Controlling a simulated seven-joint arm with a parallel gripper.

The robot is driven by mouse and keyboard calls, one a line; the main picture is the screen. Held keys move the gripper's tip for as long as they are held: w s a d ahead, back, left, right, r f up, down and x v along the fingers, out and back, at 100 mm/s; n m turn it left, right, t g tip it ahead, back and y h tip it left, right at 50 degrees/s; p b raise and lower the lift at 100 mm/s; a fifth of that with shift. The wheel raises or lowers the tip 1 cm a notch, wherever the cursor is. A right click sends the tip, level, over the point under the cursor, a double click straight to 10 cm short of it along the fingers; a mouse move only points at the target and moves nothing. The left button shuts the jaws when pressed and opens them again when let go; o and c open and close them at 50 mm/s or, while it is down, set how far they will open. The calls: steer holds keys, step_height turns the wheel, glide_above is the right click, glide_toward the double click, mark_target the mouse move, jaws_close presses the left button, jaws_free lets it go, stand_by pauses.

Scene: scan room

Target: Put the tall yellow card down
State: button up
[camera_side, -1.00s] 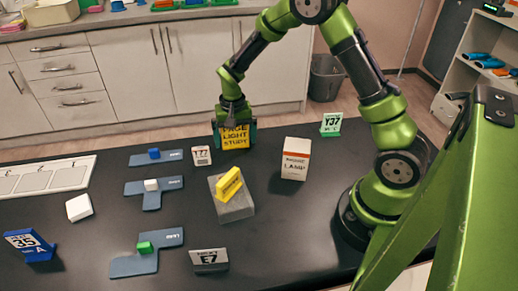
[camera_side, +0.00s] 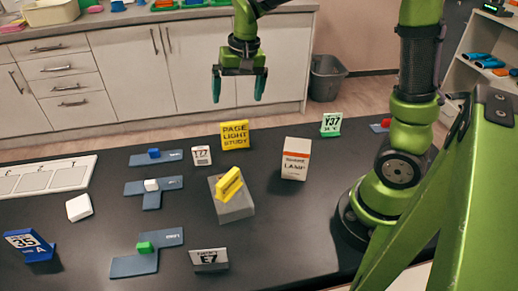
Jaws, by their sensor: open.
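The tall yellow card (camera_side: 235,135) reads "PAGE LIGHT STUDY" and stands upright on the black table (camera_side: 310,235) near its back edge. My gripper (camera_side: 239,86) is open and empty, raised above and behind the card, clear of it. Its two teal fingertips are spread apart and point down.
A grey block (camera_side: 236,209) with a yellow piece (camera_side: 229,183) on it stands in front of the card. A white box (camera_side: 296,160) and a green card (camera_side: 331,124) stand to the right. A small white card (camera_side: 201,156) and blue-grey plates (camera_side: 152,188) are to the left.

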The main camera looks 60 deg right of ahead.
steer(key=s+a+r+n+t, duration=0.2)
steer(key=s+r, duration=0.1)
steer(key=s, duration=0.4)
steer(key=s+a+r+n+t+y, duration=0.1)
steer(key=s+a+r+n+t, duration=0.1)
steer(key=s, duration=0.6)
steer(key=shift+s+a+r+t, duration=0.2)
steer(key=shift+a+r+t, duration=0.45)
steer(key=shift+a+t, duration=0.15)
